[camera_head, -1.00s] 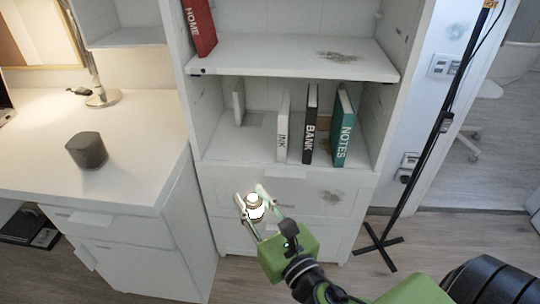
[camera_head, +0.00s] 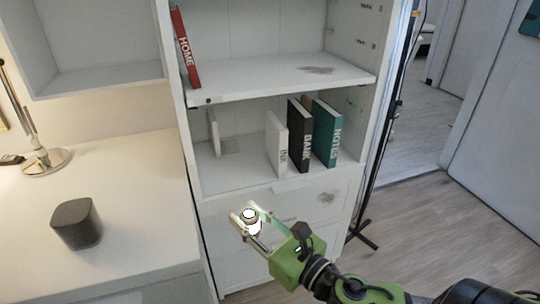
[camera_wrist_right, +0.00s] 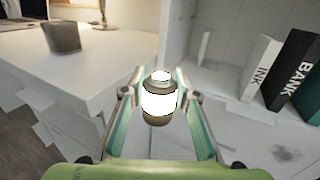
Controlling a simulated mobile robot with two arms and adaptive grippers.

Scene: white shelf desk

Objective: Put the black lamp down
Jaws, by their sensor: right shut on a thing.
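The lamp (camera_head: 251,226) is a small lantern with a glowing white body and darker cap and base. My right gripper (camera_head: 245,213) is shut on it and holds it upright in the air, in front of the white drawers below the open shelves. In the right wrist view the lamp (camera_wrist_right: 159,101) stands between the two fingers, with its brownish base visible below the glow. No surface touches it from below in that view. My left gripper is not in view.
The white desk (camera_head: 120,185) at left carries a dark rounded box (camera_head: 76,223) and a desk lamp (camera_head: 46,161); its middle is clear. The lower shelf (camera_head: 236,178) holds upright books, including a black one (camera_head: 299,135) and a teal one (camera_head: 326,133). A black stand (camera_head: 372,170) is at right.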

